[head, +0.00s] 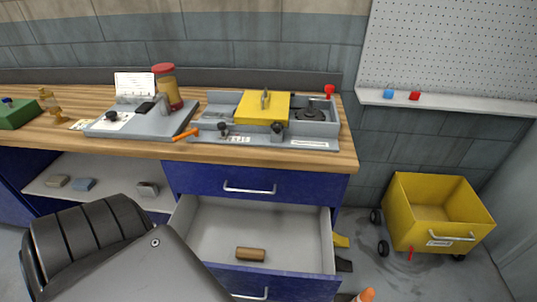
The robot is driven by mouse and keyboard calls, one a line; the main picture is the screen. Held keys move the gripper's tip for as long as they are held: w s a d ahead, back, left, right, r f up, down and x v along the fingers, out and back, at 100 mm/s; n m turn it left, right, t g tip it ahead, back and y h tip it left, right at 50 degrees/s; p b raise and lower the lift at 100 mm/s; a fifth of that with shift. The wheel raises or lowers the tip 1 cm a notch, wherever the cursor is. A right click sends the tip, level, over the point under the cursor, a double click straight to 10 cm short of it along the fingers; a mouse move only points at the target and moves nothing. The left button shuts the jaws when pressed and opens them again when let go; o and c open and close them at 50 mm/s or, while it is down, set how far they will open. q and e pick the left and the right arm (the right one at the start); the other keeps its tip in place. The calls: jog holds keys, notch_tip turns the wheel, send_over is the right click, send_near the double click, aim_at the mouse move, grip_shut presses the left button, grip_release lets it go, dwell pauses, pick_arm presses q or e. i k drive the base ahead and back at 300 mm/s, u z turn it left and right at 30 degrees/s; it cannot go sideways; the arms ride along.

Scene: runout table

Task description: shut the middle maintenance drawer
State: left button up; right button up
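The middle maintenance drawer (285,222) stands pulled well out below a shut top drawer (250,180) of the blue cabinet. Its inside is light grey and holds a small brown block (250,254). Its blue front panel (300,284) faces me, with a silver handle (252,294) at the bottom edge of the view. A large dark grey part of my arm fills the lower left and covers the drawer's left front corner. Neither gripper's fingers show.
A wooden worktop (330,158) carries a grey fixture with a yellow cover (262,107). A yellow wheeled cart (435,212) stands on the floor to the right. An orange tip (365,295) shows at the bottom edge, right of the drawer. An open shelf (110,190) lies left.

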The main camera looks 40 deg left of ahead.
aim_at(298, 265)
jog(key=z, duration=0.6)
jog(key=k, duration=1.1)
jog(key=u, duration=1.3)
jog(key=i, duration=0.5)
jog(key=u, duration=0.45)
jog(key=k, duration=0.15)
jog(key=u, duration=0.1)
